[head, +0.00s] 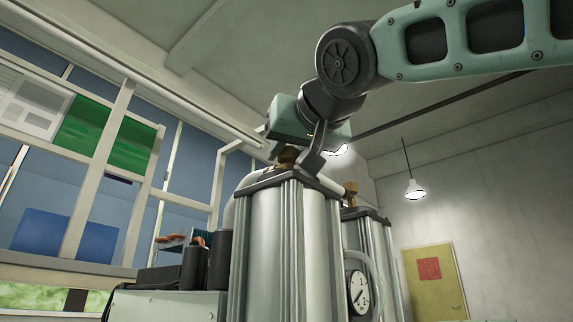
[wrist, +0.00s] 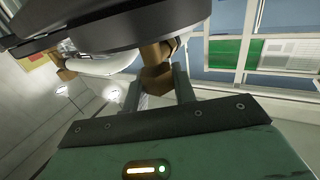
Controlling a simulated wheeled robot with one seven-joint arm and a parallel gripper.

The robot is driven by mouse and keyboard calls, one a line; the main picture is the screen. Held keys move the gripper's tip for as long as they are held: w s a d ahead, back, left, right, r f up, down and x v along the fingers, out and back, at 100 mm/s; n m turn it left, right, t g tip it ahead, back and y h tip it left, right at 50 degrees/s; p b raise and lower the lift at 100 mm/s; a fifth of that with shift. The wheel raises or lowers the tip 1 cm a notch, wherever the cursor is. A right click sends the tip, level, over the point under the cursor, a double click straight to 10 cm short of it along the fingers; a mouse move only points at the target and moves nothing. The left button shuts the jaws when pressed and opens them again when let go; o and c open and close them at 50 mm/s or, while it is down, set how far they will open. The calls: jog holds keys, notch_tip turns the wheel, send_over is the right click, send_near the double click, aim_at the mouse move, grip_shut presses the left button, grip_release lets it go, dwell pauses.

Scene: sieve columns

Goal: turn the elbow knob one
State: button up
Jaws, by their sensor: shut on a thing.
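My gripper (head: 301,150) is at the top of the nearer sieve column (head: 282,245), reaching down from above. A brass elbow knob (head: 288,155) sits on that column's dark cap, at the gripper's fingers. In the wrist view, the brass elbow (wrist: 157,78) is between the two fingers of my gripper (wrist: 160,88), and the fingers are shut on it. The column cap (wrist: 130,25) is right beyond the fingers. A second brass elbow (head: 350,190) stands on the farther column (head: 372,250), apart from my gripper.
A round pressure gauge (head: 359,292) is on the farther column's side, with a pale hose beside it. Dark cylinders (head: 205,262) and a grey box (head: 165,305) stand left of the columns. A lamp (head: 415,189) hangs at the right. Windows line the left wall.

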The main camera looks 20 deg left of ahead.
jog(key=shift+s+a+f+m+h+b, duration=0.15)
jog(key=shift+f+m+h+b, duration=0.15)
jog(key=shift+f+h+b, duration=0.1)
jog(key=shift+m+t+h, duration=0.3)
jog(key=shift+t+h, duration=0.1)
jog(key=shift+t, duration=0.1)
jog(key=shift+s+r+m+t+h, duration=0.1)
jog(key=shift+r+m+t+h, duration=0.05)
jog(key=shift+m+t+h, duration=0.65)
jog(key=shift+d+r+m+t+h+p, duration=0.1)
jog(key=shift+m+t+h+p, duration=0.25)
jog(key=shift+m+h+p, duration=0.65)
jog(key=shift+d+r+m+t+h+p, duration=0.1)
jog(key=shift+m+t+h, duration=0.4)
jog(key=shift+h, duration=1.1)
jog(key=shift+d+r, duration=0.1)
jog(key=o, duration=1)
jog(key=shift+s, duration=0.3)
jog(key=s+d+b, duration=0.2)
jog(key=s, duration=1.4)
jog(key=shift+s+d+b, duration=0.25)
jog(key=shift+d+b, duration=0.05)
